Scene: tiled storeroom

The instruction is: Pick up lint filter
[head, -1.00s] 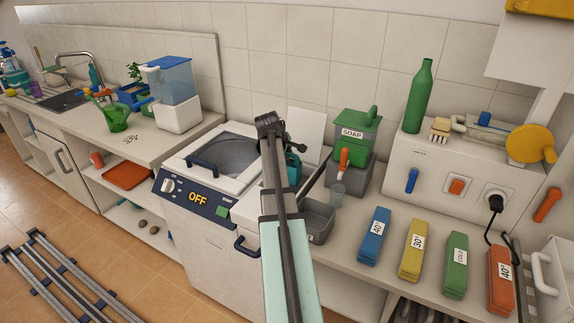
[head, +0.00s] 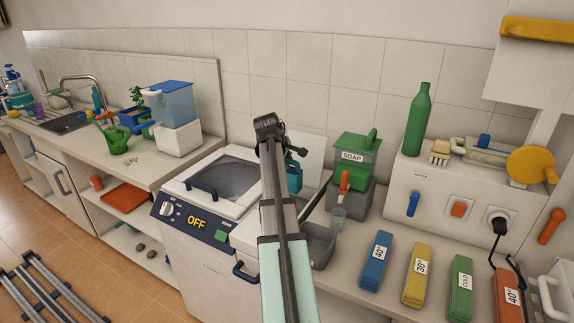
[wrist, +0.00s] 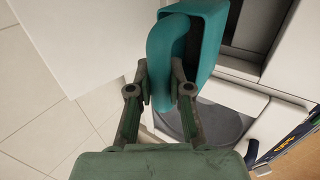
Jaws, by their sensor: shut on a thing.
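A teal object with a thick curved handle, which I take for the lint filter, fills the top middle of the wrist view (wrist: 212,22). In the head view it shows small (head: 294,177), behind the end of my arm and beside the washer. My gripper (wrist: 163,90) has its two fingers closed on the handle's lower end. In the head view the gripper (head: 296,152) is small and partly hidden by my arm. The object's underside, and whether it touches anything below, are hidden.
The white washer (head: 203,243), its display reading OFF, stands left of my arm. A white panel (wrist: 88,35) is close left of the gripper.

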